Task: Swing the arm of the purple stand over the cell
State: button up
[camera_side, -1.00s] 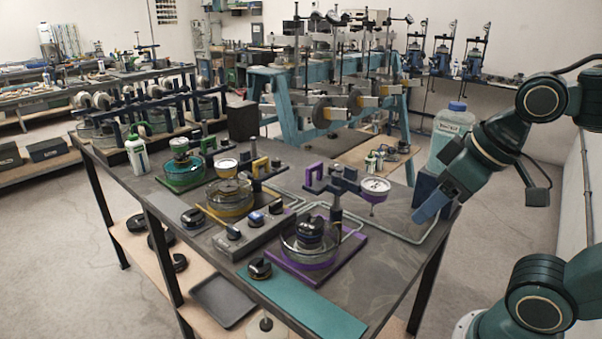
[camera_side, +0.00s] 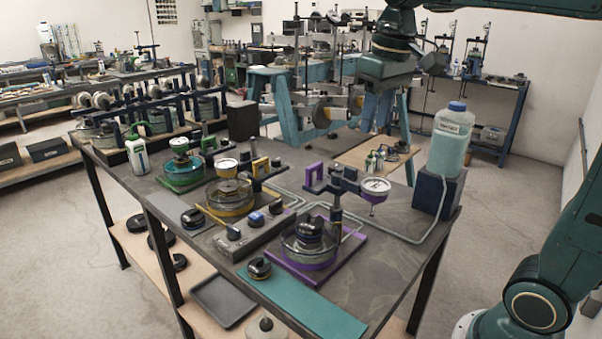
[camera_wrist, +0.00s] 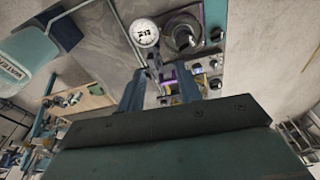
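The purple stand's base (camera_side: 347,252) lies at the front right of the table. Its cell (camera_side: 309,240), a clear dish with a dark weight inside, sits on that base. The stand's arm (camera_side: 345,184) has a purple handle (camera_side: 313,176) at its left end and a round white dial (camera_side: 375,187) at its right end. The dial hangs to the right of the cell, not above it. My gripper (camera_side: 377,115) is open and empty, above and behind the arm. In the wrist view, the dial (camera_wrist: 145,33), the cell (camera_wrist: 182,37) and purple handle (camera_wrist: 168,76) show beyond my fingers (camera_wrist: 160,92).
Yellow (camera_side: 228,195) and green (camera_side: 184,168) stands are to the left. A capped bottle (camera_side: 451,140) stands on a dark block (camera_side: 436,190) at the right, with a pale tube (camera_side: 398,236) along the table.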

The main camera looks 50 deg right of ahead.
jog(key=g, duration=0.2)
send_over(351, 167)
jog(key=shift+r, duration=0.3)
jog(key=shift+f, duration=0.1)
jog(key=shift+f, duration=6.8)
jog(key=shift+c, duration=0.2)
grip_shut()
